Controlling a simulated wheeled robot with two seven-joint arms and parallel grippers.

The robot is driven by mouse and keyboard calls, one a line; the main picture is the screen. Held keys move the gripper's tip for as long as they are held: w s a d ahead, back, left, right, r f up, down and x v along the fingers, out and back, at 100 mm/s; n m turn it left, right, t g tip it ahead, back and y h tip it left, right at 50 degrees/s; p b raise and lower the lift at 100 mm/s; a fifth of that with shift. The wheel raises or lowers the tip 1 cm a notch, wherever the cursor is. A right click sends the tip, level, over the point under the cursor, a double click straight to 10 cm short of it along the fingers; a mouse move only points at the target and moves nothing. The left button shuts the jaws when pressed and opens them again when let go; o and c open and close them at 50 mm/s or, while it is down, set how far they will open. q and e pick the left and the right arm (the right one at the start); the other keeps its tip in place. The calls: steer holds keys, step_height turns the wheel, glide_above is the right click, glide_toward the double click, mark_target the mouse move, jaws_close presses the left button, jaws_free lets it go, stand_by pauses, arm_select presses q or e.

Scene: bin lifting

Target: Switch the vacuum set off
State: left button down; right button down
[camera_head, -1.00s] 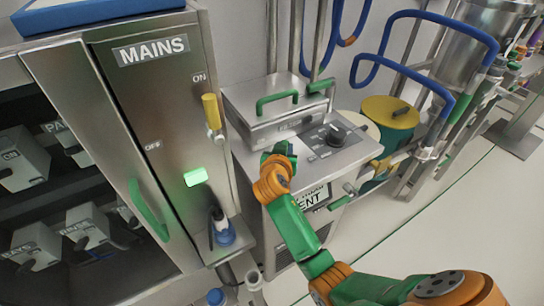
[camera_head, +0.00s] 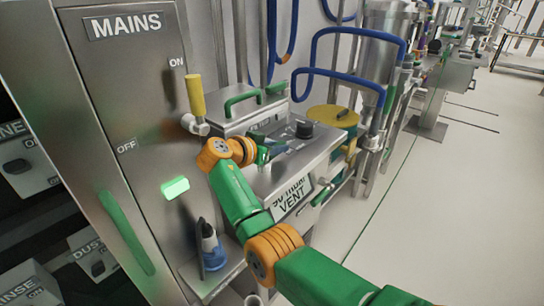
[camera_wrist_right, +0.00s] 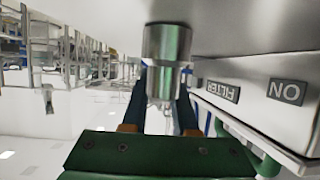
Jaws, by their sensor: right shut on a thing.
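The steel unit (camera_head: 315,155) right of the MAINS cabinet has a black round knob (camera_head: 303,129) on its top panel and a sign whose readable word is VENT. I cannot tell which control is the vacuum set's switch. My right gripper (camera_head: 262,155) is at the unit's near left side, below the knob in the picture. In the right wrist view its two fingers (camera_wrist_right: 158,112) stand either side of a silver cylinder (camera_wrist_right: 166,52), shut on its lower part. Panel plates reading FILTER and ON show beside it. My left gripper is not in view.
The MAINS cabinet (camera_head: 95,90) has a yellow lever (camera_head: 196,95) pointing up near ON and a lit green light (camera_head: 175,188). Blue hoses and a yellow-topped drum (camera_head: 333,116) are behind.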

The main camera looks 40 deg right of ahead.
steer(key=shift+s+d+m+g+b, duration=0.1)
steer(key=shift+s+m+g+b, duration=0.1)
steer(key=shift+m+g+b, duration=0.25)
steer(key=shift+r, duration=0.1)
steer(key=c, duration=0.7)
jaws_free()
steer(key=shift+d, duration=0.15)
steer(key=v, duration=0.7)
steer(key=shift+b, duration=0.35)
